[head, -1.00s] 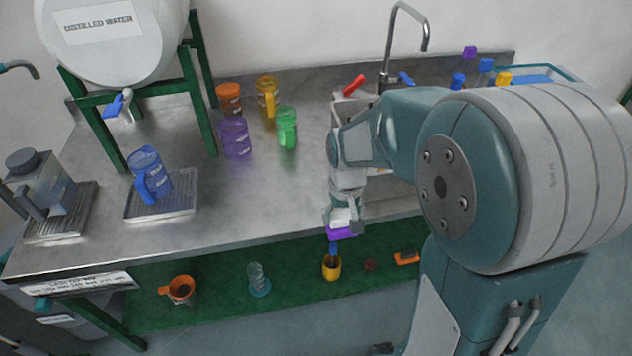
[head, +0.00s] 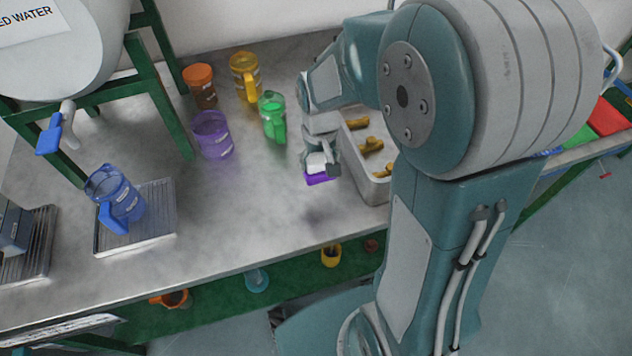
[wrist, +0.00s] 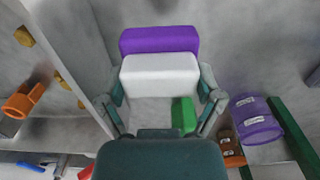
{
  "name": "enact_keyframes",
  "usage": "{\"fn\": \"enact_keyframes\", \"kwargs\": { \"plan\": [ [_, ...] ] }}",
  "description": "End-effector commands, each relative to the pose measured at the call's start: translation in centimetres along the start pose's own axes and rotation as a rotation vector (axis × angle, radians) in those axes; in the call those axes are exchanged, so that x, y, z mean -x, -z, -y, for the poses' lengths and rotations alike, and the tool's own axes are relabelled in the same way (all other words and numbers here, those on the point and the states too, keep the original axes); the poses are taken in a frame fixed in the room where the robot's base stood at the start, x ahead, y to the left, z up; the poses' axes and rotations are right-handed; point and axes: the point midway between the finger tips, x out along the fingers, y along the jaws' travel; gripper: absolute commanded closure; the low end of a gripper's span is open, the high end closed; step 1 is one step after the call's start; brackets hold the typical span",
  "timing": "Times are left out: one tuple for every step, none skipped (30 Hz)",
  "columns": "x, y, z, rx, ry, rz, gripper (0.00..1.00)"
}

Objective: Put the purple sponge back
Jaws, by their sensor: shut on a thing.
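Green (head: 272,117), purple (head: 212,137), yellow (head: 246,78) and orange (head: 200,85) jugs stand to the left. A blue jug (head: 115,200) stands on a ribbed tray (head: 160,225). The front counter between is clear.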

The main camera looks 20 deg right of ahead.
Motion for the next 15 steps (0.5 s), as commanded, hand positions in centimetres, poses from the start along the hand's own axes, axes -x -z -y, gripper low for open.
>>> {"fn": "enact_keyframes", "kwargs": {
  "plan": [
    [-1.2, -0.2, 0.0, 0.0, 0.0, 0.008, 0.68],
    [-1.8, -0.2, 0.0, 0.0, 0.0, 0.01, 0.68],
    [-2.6, -0.1, 0.0, 0.0, 0.0, 0.009, 0.68],
    [-3.2, -0.1, 0.0, 0.0, 0.0, 0.008, 0.68],
    [-3.7, -0.1, 0.0, 0.0, 0.0, 0.008, 0.68],
    [-4.2, -0.1, 0.0, 0.0, 0.0, 0.006, 0.68],
    [-4.6, -0.1, 0.0, 0.0, 0.0, 0.006, 0.68],
    [-4.8, -0.1, 0.0, 0.0, 0.0, 0.005, 0.68],
    [-5.1, -0.1, -0.1, 0.0, 0.001, 0.004, 0.68],
    [-5.4, -0.1, -0.1, 0.0, 0.001, 0.005, 0.68],
    [-5.8, -0.1, -0.1, 0.0, 0.001, 0.006, 0.68],
    [-6.4, -0.1, -0.1, 0.0, 0.001, 0.006, 0.68],
    [-6.9, -0.2, -0.1, 0.0, 0.001, 0.007, 0.68],
    [-7.4, -0.1, -0.1, 0.0, 0.001, 0.007, 0.68],
    [-7.9, -0.1, 0.0, 0.0, 0.0, 0.006, 0.68]
  ]
}}
